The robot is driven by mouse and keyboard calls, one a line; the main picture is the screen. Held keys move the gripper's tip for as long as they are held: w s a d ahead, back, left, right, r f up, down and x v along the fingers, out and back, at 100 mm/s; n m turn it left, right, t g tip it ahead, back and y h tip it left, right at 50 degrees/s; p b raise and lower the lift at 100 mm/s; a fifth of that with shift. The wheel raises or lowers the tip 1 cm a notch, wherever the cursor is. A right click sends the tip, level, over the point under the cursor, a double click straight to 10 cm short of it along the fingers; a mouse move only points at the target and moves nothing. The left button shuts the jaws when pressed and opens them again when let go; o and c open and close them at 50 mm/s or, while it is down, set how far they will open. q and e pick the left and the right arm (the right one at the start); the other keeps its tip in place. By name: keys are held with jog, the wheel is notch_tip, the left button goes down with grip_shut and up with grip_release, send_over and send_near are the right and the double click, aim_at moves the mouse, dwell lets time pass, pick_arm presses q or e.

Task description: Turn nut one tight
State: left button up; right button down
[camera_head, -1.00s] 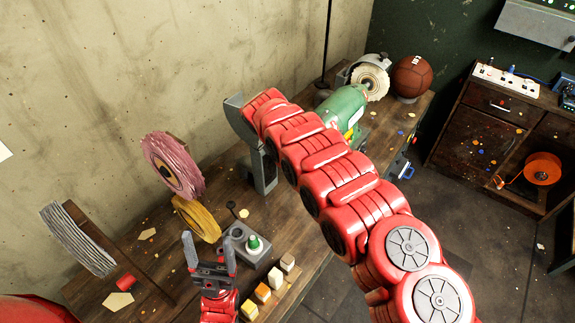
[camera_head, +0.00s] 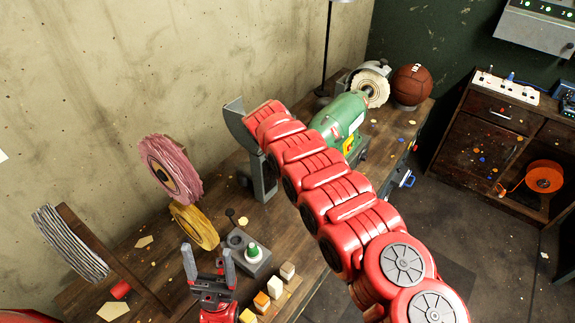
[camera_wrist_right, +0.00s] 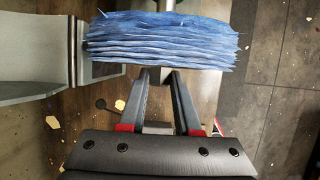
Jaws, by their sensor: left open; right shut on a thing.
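In the right wrist view a blue layered buffing wheel (camera_wrist_right: 165,40) lies across the top of the picture, on a light upright shaft (camera_wrist_right: 157,5). My right gripper (camera_wrist_right: 162,74) has its fingertips close together at the wheel's near face. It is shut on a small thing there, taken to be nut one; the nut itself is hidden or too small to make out. In the head view my red right arm covers this wheel and the right gripper. The green machine (camera_head: 340,115) shows behind that arm. My left gripper (camera_head: 207,256) is open and empty above the bench's near part.
A pink wheel (camera_head: 172,168), a yellow wheel (camera_head: 194,226) and a grey layered wheel (camera_head: 66,243) stand at the left of the bench. A brown ball (camera_head: 412,85) sits at the far end.

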jog(key=shift+d+r+p, duration=0.15)
jog(key=shift+p, duration=0.6)
jog(key=t+y+p, duration=0.1)
jog(key=p, duration=0.1)
jog(key=shift+s+d+p, duration=0.1)
jog(key=shift+p, duration=0.2)
jog(key=shift+s+y+p, duration=0.1)
jog(key=shift+y+p, duration=0.3)
jog(key=shift+p, duration=0.15)
jog(key=shift+d+m+t+y+p, duration=0.25)
jog(key=shift+m+t+y+p, duration=0.15)
jog(key=shift+t+y+p, duration=0.25)
jog(key=shift+d+f+t+y, duration=0.1)
jog(key=shift+f+t+y, duration=0.15)
jog(key=shift+f, duration=0.05)
jog(key=shift+s+t+y, duration=0.1)
jog(key=shift+t+y, duration=0.2)
jog(key=shift+y, duration=0.2)
jog(key=shift+m+t+y, duration=0.3)
jog(key=shift+y, duration=0.1)
